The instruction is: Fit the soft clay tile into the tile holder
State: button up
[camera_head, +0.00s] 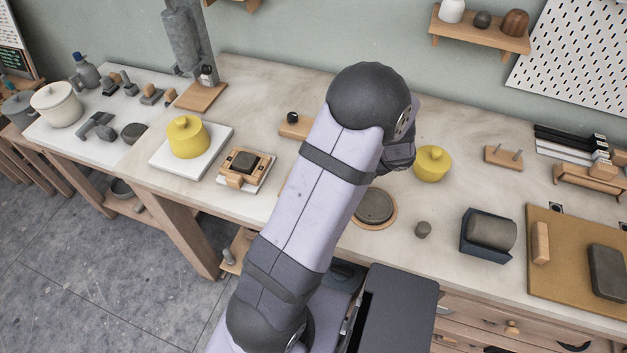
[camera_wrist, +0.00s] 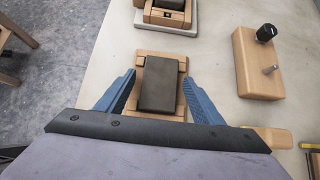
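A dark grey-brown rectangular block, likely the clay tile (camera_wrist: 160,84), lies on a small wooden board (camera_wrist: 150,54) in the wrist view. My gripper (camera_wrist: 158,82) is open, its two blue fingers spread to the left and right of the block with gaps on both sides. I cannot tell how high the fingers are above the board. A wooden frame with a dark middle, likely the tile holder (camera_head: 239,181), sits on a pale slab left of my arm. It shows partly at the top of the wrist view (camera_wrist: 166,18). My arm hides the gripper and block in the head view.
A wooden block with a black knob and a metal peg (camera_wrist: 244,63) stands right of the tile in the wrist view. A yellow lidded pot (camera_head: 187,140) stands left of the holder on a white board. Another yellow pot (camera_head: 432,165) is right of my arm.

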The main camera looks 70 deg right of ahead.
jog(key=shift+r, duration=0.15)
jog(key=shift+b+v, duration=0.4)
jog(key=shift+v, duration=2.35)
jog(key=w+a+n+y, duration=0.1)
jog(key=w+a+n, duration=0.1)
jog(key=w, duration=0.1)
jog(key=w+a+n+g+y, duration=0.1)
jog(key=w+a+n, duration=0.1)
jog(key=w, duration=0.2)
jog(key=w+a+n+g+y, duration=0.1)
jog(key=w+a+n, duration=0.1)
jog(key=w, duration=0.1)
jog(key=shift+w+a+n, duration=0.2)
jog(key=shift+n, duration=0.2)
jog(key=w+a+n+g+h, duration=0.1)
jog(key=w+a+n+g, duration=0.2)
jog(key=a+n, duration=1.1)
jog(key=w+a+n+g+h, duration=0.2)
jog(key=w+a+n+g, duration=0.2)
jog(key=a+n, duration=1.1)
jog(key=shift+w+a, duration=0.8)
jog(key=shift+w, duration=0.15)
